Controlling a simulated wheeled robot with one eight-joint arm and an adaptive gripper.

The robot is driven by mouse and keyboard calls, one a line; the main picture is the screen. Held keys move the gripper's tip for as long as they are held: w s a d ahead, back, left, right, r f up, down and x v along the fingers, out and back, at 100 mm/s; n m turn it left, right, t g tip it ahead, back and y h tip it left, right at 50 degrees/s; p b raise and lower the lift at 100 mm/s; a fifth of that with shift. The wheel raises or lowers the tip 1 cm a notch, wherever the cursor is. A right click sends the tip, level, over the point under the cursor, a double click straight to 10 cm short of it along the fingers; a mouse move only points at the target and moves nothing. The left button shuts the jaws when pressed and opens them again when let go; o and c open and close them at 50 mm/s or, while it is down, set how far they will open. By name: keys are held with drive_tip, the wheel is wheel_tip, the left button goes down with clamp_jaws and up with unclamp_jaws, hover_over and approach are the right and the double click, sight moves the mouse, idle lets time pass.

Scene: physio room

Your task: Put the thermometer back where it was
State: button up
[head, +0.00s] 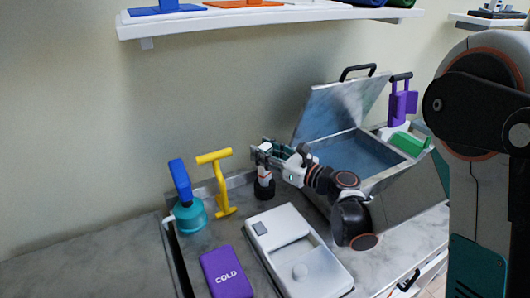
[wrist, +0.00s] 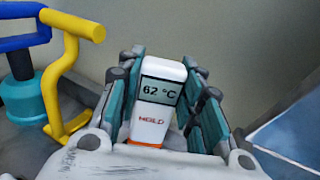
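The thermometer (wrist: 156,103) is a white handheld unit with an orange lower edge; its display reads 62 °C. In the wrist view it is between my gripper's teal finger pads (wrist: 165,100), which appear to press on both sides. In the head view my gripper (head: 264,152) reaches in from the right around the thermometer's upper part. The thermometer (head: 264,174) is close to upright, directly over a short black round holder (head: 264,190). Its lower end appears to meet or enter the holder; I cannot tell how deep it sits.
A teal bottle-like item with a blue handle (head: 188,214) and a yellow handled tool (head: 221,188) stand to the left. A purple COLD pack (head: 228,274) and a white device (head: 299,262) lie in front. An open metal water tank (head: 341,108) stands to the right.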

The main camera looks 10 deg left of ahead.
drive_tip(key=o, duration=0.4)
drive_tip(key=shift+o, duration=0.2)
